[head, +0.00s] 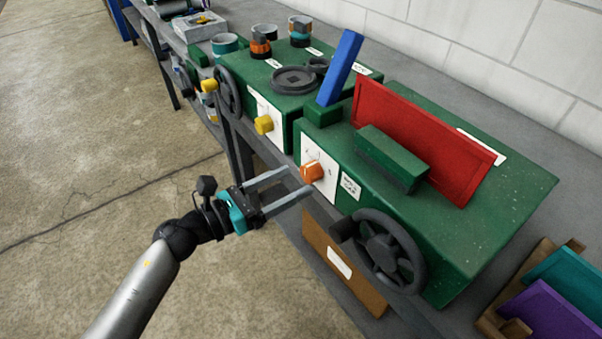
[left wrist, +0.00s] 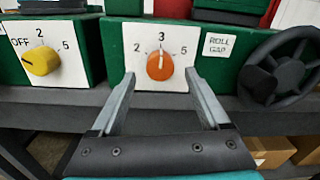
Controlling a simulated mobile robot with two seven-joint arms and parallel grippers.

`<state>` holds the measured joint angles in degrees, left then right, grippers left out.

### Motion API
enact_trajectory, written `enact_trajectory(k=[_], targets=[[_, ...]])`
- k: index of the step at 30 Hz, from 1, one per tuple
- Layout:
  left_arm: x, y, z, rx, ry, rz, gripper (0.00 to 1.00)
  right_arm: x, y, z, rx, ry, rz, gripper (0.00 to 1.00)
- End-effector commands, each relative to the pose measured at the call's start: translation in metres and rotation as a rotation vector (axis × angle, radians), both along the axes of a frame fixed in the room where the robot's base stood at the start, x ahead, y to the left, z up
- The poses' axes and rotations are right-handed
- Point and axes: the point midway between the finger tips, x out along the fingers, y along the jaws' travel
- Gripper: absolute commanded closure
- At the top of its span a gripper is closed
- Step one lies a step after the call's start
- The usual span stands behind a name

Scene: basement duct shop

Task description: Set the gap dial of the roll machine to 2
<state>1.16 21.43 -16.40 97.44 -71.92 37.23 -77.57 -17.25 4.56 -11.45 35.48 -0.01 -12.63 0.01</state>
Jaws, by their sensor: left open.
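The roll machine (head: 450,225) is a green box with a red sheet standing in it. Its gap dial (head: 313,172) is an orange knob on a white plate, beside a label (left wrist: 219,45) reading "ROLL GAP". In the left wrist view the orange dial (left wrist: 160,66) has 2 at left, 3 on top and 5 at right; its pointer appears to be up at 3. My left gripper (head: 301,180) is open and empty, its fingers pointing at the dial. In the left wrist view the fingertips (left wrist: 160,79) lie left and right of the knob, slightly low; contact is not visible.
A yellow dial (head: 264,125) on the neighbouring green machine (head: 283,103) stands left of the gap dial, pointing toward OFF. A dark handwheel (head: 385,250) sticks out to the right. A cardboard box (head: 343,262) is under the bench. The floor at left is clear.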

Motion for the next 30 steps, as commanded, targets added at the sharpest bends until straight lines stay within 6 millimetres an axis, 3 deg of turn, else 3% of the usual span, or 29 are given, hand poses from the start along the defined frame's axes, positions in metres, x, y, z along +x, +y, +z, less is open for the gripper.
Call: enact_trajectory(k=[6,17,30], targets=[[0.016,-0.022,0.000,-0.002,0.001,0.001,0.21,0.001,0.000,0.002,-0.001,-0.002,0.000,0.31],[0.019,-0.027,0.000,-0.001,0.001,0.000,0.21,0.002,0.000,0.002,0.000,-0.003,0.000,0.31],[0.018,-0.026,0.000,-0.001,0.002,0.000,0.68,0.002,0.000,0.002,0.000,-0.004,0.000,0.31]])
